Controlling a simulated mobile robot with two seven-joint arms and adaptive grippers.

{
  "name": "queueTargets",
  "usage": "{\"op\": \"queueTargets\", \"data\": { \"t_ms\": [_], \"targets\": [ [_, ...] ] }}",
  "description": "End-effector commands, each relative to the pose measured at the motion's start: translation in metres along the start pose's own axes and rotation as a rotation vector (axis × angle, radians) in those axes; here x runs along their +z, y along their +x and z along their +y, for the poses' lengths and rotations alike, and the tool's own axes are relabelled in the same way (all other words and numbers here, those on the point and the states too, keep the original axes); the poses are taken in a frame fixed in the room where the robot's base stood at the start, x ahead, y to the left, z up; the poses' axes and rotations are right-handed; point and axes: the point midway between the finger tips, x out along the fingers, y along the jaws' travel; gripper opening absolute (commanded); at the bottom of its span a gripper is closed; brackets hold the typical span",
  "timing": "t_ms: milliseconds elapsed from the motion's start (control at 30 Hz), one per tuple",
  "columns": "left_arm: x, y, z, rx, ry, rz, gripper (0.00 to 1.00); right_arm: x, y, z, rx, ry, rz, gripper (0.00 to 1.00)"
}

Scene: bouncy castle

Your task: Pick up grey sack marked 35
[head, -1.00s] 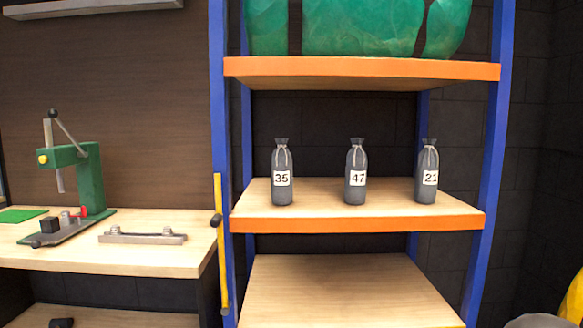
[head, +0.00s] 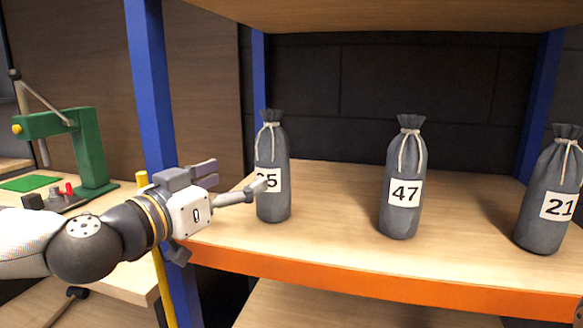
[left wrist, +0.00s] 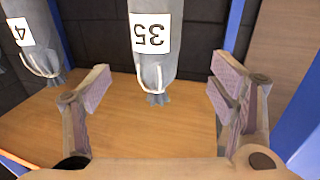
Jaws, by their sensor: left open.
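The grey sack marked 35 (head: 272,150) stands upright on the shelf near its left end, tied with a pale cord at the neck. My left gripper (head: 235,178) is open beside it on the left; one finger covers part of its label in the head view. In the left wrist view the sack (left wrist: 154,62) appears upside down, between the two spread fingers (left wrist: 162,88) and a little beyond them. I cannot tell whether a finger touches it.
Sack 47 (head: 405,165) and sack 21 (head: 553,200) stand to the right on the same shelf (head: 335,230), which has an orange front edge. A blue post (head: 150,80) is close to my left arm. A green press (head: 90,150) stands on the left bench.

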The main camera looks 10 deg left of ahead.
Motion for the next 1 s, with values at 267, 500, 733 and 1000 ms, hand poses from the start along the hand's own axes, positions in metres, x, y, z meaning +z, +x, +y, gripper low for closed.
{"op": "queueTargets", "data": {
  "t_ms": [267,500,733,1000],
  "targets": [
    [0.013,0.059,0.000,0.001,-0.004,-0.019,0.78,0.024,0.028,0.001,0.003,0.000,-0.099,0.40],
    [0.011,0.098,0.006,0.003,-0.006,-0.017,0.78,0.031,0.038,0.001,0.005,0.000,-0.129,0.40],
    [0.005,0.117,0.006,0.003,-0.004,-0.010,0.78,0.034,0.041,0.002,0.006,0.000,-0.139,0.40],
    [0.004,0.117,0.006,0.003,-0.004,-0.008,0.49,0.033,0.040,0.002,0.005,0.000,-0.137,0.40]
  ]
}}
